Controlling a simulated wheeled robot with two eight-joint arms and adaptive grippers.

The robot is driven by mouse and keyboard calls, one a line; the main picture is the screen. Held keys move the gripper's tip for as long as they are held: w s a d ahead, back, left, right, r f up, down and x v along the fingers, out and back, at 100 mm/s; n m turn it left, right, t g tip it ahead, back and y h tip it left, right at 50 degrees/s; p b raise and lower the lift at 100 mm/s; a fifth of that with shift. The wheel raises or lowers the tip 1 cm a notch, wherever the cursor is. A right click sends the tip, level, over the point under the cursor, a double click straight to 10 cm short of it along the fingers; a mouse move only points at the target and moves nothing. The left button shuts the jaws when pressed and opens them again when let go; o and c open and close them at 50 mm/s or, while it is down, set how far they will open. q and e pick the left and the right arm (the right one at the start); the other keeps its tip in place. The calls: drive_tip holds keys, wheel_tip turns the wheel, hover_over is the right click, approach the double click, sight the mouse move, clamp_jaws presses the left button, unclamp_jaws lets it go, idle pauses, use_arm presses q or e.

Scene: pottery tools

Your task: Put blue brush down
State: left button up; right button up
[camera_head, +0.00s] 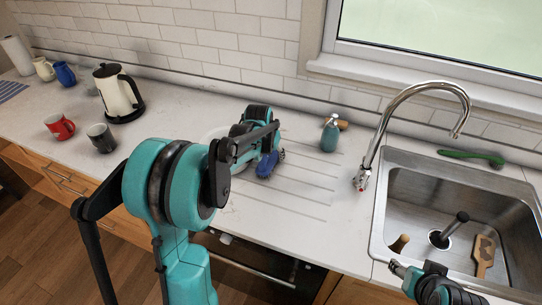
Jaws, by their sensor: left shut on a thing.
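The blue brush (265,169) is at my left gripper (272,153), low over the grooved drainboard area left of the sink. My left gripper is shut on it. My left arm crosses in front and hides part of the gripper and perhaps some of the brush. I cannot tell whether the brush touches the counter. My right gripper (402,270) is at the bottom right, by the sink's front left corner; its fingers are too small and dark to read.
The sink (410,195) holds a wooden brush (483,257) and a dark-handled tool (452,228). A faucet (372,150), a teal bottle (330,136) and a green brush (472,158) stand or lie around it. A kettle (115,92) and several mugs are at left. The grooved counter (300,195) has free room.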

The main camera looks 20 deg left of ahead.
use_arm(q)
drive_tip(key=shift+r, duration=0.1)
drive_tip(key=shift+s, duration=0.1)
drive_tip(key=o, duration=0.4)
drive_tip(key=shift+o, duration=0.2)
drive_tip(key=p+v, duration=0.3)
drive_tip(key=v, duration=0.8)
drive_tip(key=shift+p, duration=0.35)
drive_tip(key=shift+s+d+r, duration=0.15)
drive_tip(key=shift+s+r, duration=0.15)
drive_tip(key=shift+r, duration=0.2)
drive_tip(key=s+d+t, duration=0.1)
drive_tip(key=s+d, duration=0.4)
drive_tip(key=s, duration=0.6)
drive_tip(key=s+d+t, duration=0.1)
drive_tip(key=s+d, duration=0.5)
drive_tip(key=s, duration=0.5)
drive_tip(key=shift+f+m+t, duration=0.3)
drive_tip(key=shift+f+t, duration=0.1)
drive_tip(key=shift+f, duration=0.1)
